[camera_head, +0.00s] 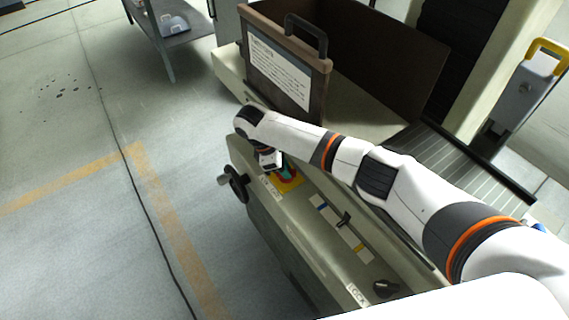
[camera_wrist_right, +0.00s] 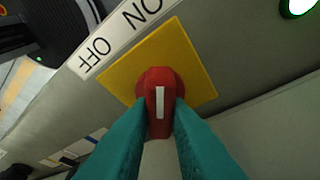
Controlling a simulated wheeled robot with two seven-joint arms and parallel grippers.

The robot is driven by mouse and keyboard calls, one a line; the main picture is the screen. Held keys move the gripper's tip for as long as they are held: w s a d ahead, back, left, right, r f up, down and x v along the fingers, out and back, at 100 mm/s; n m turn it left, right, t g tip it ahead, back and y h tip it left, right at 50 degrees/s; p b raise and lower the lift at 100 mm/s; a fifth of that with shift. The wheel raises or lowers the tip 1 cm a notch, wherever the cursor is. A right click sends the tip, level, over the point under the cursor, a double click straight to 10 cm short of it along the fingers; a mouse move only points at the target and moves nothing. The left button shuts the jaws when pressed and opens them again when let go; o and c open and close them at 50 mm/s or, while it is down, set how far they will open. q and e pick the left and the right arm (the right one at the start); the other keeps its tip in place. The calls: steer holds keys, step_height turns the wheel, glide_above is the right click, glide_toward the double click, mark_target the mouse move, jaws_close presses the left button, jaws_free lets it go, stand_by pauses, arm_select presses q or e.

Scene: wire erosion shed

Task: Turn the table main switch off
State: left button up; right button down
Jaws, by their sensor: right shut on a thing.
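The table main switch is a red rotary knob (camera_wrist_right: 160,82) with a white bar mark, on a square yellow plate (camera_wrist_right: 197,67). An ON/OFF label (camera_wrist_right: 119,30) runs along the plate's upper left edge, with its letters inverted in the wrist view. The white mark stands upright in that picture, its upper end nearer ON than OFF. My right gripper's teal fingers (camera_wrist_right: 160,112) are shut on the knob, one on each side. In the head view, the plate (camera_head: 292,184) shows on the panel below my right gripper (camera_head: 282,171), which hides part of the knob. My left gripper is not in view.
A black handwheel (camera_head: 235,184) sticks out left of the switch. A small black lever (camera_head: 343,219) and a black knob (camera_head: 385,288) sit further along the panel. A green light (camera_wrist_right: 298,6) shows at upper right.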

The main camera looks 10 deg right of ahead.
steer(key=n+p, duration=0.1)
steer(key=n+t+p, duration=0.1)
steer(key=n+p, duration=0.1)
steer(key=shift+s+r+n, duration=0.1)
steer(key=shift+r+n, duration=0.15)
steer(key=shift+n, duration=0.05)
steer(key=n+t+p, duration=0.1)
steer(key=n+p, duration=0.1)
steer(key=n+t+p, duration=0.1)
steer(key=n+p, duration=0.1)
steer(key=shift+s+n+y, duration=0.1)
steer(key=shift+n+y, duration=0.2)
steer(key=n+t+y+p, duration=0.1)
steer(key=n+p, duration=0.2)
steer(key=n, duration=0.1)
steer(key=shift+d+f, duration=0.1)
steer(key=shift+s+f+n+t+y+p, duration=0.1)
steer(key=shift+n+t+y+p, duration=0.45)
steer(key=shift+n, duration=1.25)
steer(key=c, duration=1.4)
jaws_free()
steer(key=shift+o, duration=0.2)
steer(key=v, duration=1.2)
